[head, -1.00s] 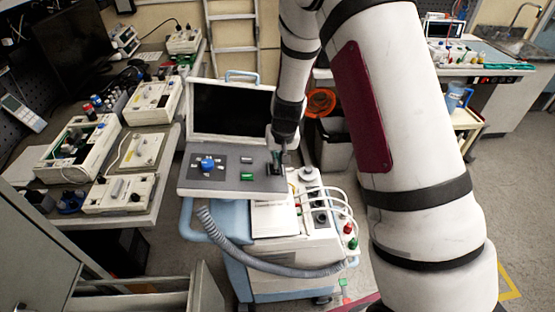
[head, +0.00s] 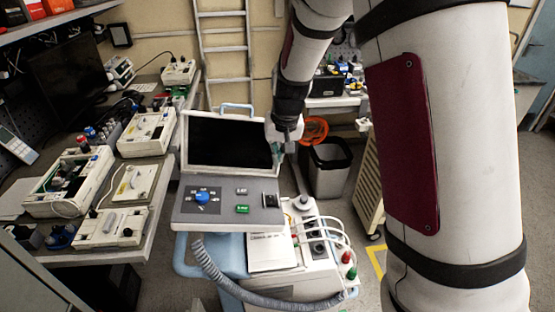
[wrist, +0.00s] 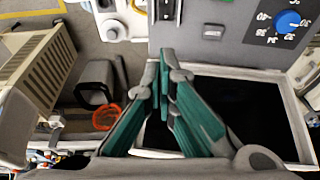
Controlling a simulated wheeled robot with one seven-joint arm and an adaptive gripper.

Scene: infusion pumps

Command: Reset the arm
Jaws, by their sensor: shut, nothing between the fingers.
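My gripper (head: 282,150) is at the right edge of the medical cart's dark screen (head: 229,140) in the head view. In the wrist view my gripper (wrist: 162,85) shows its green-padded fingers together with nothing between them. The cart's grey control panel (head: 222,222) carries a blue knob (head: 202,198), a green button (head: 242,209) and a black switch at its right end (head: 267,199). The blue knob also shows in the wrist view (wrist: 288,21). My gripper hangs above the cart; I cannot tell its exact gap to the screen frame.
A bench (head: 147,232) with several opened pump units stands at the left. A ladder (head: 223,58) leans at the back wall. A corrugated grey hose (head: 228,284) crosses the cart's front.

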